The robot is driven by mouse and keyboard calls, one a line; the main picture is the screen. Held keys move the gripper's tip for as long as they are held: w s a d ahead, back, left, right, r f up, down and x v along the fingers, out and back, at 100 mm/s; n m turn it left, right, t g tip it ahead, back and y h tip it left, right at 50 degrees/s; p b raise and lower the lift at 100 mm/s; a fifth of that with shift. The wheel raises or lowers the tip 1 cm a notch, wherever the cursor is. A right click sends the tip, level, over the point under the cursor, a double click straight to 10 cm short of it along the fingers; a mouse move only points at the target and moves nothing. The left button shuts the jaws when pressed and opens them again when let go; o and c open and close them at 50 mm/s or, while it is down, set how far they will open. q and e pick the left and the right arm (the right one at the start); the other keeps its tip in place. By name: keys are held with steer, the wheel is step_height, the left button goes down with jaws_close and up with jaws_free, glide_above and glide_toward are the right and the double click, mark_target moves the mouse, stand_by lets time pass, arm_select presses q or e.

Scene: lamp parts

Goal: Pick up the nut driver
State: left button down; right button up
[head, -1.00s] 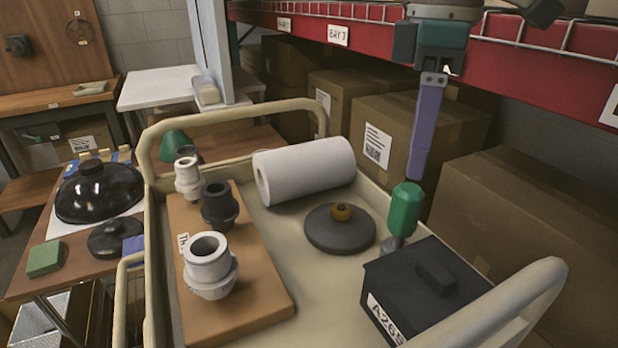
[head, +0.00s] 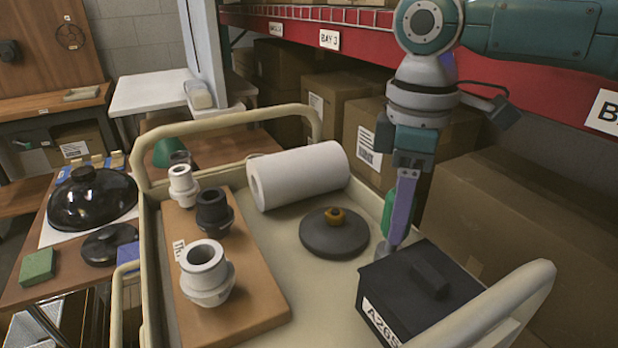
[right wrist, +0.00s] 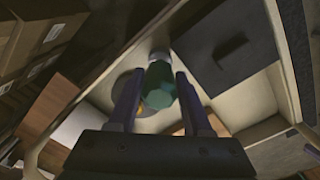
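The nut driver (head: 388,212) has a green handle and a grey lower end. It stands upright in the cream cart tray (head: 330,285), just behind the black box. In the head view my right gripper (head: 398,238) points down at it, and its purple fingers partly cover the handle. In the right wrist view the green handle (right wrist: 158,88) lies between the two spread fingers of the right gripper (right wrist: 158,82), with a gap visible at the sides. The right gripper is open. My left gripper is in neither view.
The black box (head: 415,290) stands close in front of the nut driver. A dark disc with an orange knob (head: 334,235) and a white roll (head: 298,175) lie left of it. A wooden board (head: 255,290) holds pipe-like fittings. The red shelf (head: 300,22) runs behind.

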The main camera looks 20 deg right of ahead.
jaws_close()
steer(key=shift+r, duration=0.1)
stand_by(0.3)
